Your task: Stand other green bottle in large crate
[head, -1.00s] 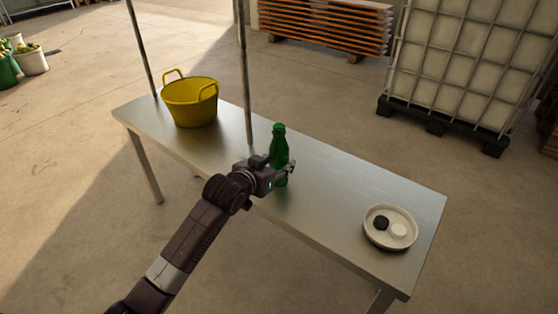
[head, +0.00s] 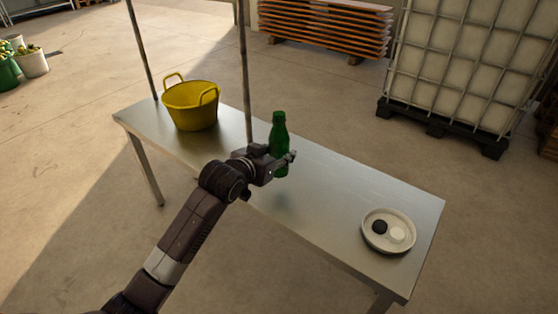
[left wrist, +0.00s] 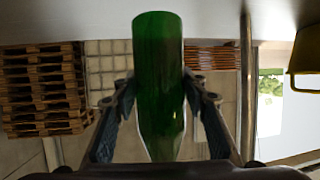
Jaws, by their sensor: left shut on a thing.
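A green bottle (head: 279,135) is upright above the metal table, held by my left gripper (head: 284,163). The gripper is shut around the bottle's body, and the bottle's base looks lifted a little off the table top. In the left wrist view the bottle (left wrist: 158,80) shows between the two fingers and appears upside down. I see no large crate in any view. My right gripper is not in view.
The metal table (head: 330,190) holds a yellow tub (head: 190,108) at its far left end and a white round dish (head: 388,246) with a dark and a white piece at its right end. Thin metal posts (head: 245,80) rise by the table's far side. The table's middle is clear.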

